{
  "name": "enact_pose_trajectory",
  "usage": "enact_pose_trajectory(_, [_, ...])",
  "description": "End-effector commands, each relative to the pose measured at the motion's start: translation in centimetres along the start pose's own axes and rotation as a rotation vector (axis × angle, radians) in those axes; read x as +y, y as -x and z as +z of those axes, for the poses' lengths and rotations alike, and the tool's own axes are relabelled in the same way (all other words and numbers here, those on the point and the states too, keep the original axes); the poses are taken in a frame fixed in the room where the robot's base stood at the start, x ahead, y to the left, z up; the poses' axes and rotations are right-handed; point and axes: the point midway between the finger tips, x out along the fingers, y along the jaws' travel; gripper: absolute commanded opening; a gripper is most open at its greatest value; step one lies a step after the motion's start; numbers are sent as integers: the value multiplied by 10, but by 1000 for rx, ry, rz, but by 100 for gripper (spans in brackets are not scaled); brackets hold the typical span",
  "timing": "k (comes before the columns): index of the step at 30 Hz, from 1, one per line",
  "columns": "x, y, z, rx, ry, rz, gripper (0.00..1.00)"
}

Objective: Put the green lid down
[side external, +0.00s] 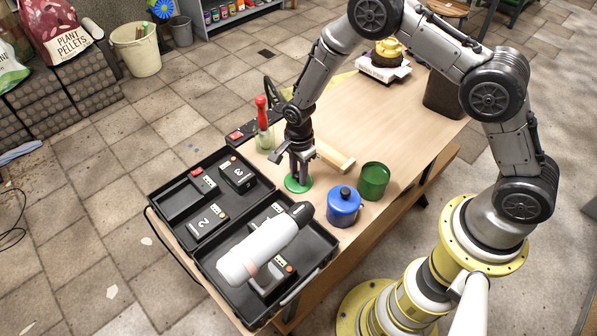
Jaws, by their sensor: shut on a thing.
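The green lid (292,184) is a flat round piece low over the wooden table, just right of the black case. My gripper (299,178) points down onto it and is shut on it, with the fingers at its middle. I cannot tell whether the lid touches the table. The open green canister (374,181) stands upright to the right, apart from the lid. A blue pot with a lid (343,206) stands between them, nearer the camera.
A red-topped bottle (263,124) and a wooden block (334,156) stand near my gripper. The table's (412,113) middle is clear.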

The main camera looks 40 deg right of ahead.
Motion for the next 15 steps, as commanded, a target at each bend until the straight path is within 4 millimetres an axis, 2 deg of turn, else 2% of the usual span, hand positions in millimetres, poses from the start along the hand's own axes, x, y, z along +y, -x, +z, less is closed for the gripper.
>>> enact_pose_trajectory(1, [0,0,0,0,0,0,34])
enact_pose_trajectory(5, [0,0,0,0,0,1,58])
enact_pose_trajectory(15, [0,2,0,0,0,0,59])
